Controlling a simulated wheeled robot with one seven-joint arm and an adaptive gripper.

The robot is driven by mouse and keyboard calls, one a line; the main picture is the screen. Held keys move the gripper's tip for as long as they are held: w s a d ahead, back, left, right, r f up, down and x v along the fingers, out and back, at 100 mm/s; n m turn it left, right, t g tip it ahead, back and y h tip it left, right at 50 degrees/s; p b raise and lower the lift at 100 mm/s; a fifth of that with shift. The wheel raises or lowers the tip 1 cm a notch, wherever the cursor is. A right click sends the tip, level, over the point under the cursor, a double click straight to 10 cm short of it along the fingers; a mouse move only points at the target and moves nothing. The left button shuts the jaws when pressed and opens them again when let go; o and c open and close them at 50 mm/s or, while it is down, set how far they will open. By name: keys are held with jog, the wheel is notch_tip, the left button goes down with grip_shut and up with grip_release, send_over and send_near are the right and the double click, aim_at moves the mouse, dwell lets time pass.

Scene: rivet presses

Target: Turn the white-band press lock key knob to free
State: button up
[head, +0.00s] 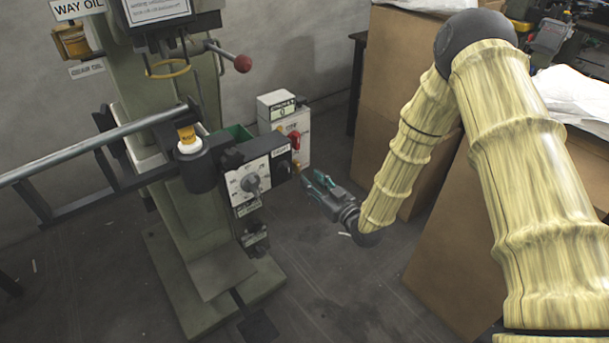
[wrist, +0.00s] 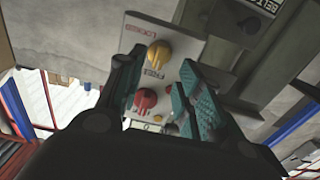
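My gripper (head: 316,182), with teal finger pads, is at the right side of the press control box (head: 250,172). It is open and empty, and also shows in the wrist view (wrist: 160,88). Between and beyond its fingers is a pale panel (wrist: 188,72) carrying a yellow knob (wrist: 158,54) and a red knob (wrist: 146,98). Both are apart from the fingers as far as I can see. Small red lettering lies beside the yellow knob, too blurred to read surely. I cannot tell the lock key knob's setting. In the head view the red knob (head: 295,140) stands above the brass-coloured one (head: 297,167).
The box front has a grey dial (head: 250,184). A yellow-topped post with a white band (head: 189,147) stands left of it. A long grey bar (head: 95,143) crosses at left. Brown cartons (head: 400,80) stand behind my arm. The floor below my gripper is clear.

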jog(key=shift+v, duration=2.55)
jog(key=s+d+f+m+g+h, duration=0.3)
jog(key=s+d+f+g+h, duration=0.15)
jog(key=s+f, duration=0.65)
jog(key=s+d+f+m+g+h, duration=0.25)
jog(key=s+d+f+g, duration=0.2)
jog(key=s+f, duration=0.65)
jog(key=s+d+f+m+g+h, duration=0.1)
jog(key=s+d+g+h, duration=0.15)
jog(key=s, duration=0.75)
jog(key=s+d+f+m+g+h, duration=0.1)
jog(key=s+d+f+g, duration=0.2)
jog(key=s, duration=0.6)
notch_tip(320, 180, up, 20)
jog(key=s+d+p, duration=0.1)
jog(key=p, duration=1.8)
jog(key=shift+d, duration=0.15)
jog(key=shift+s, duration=0.1)
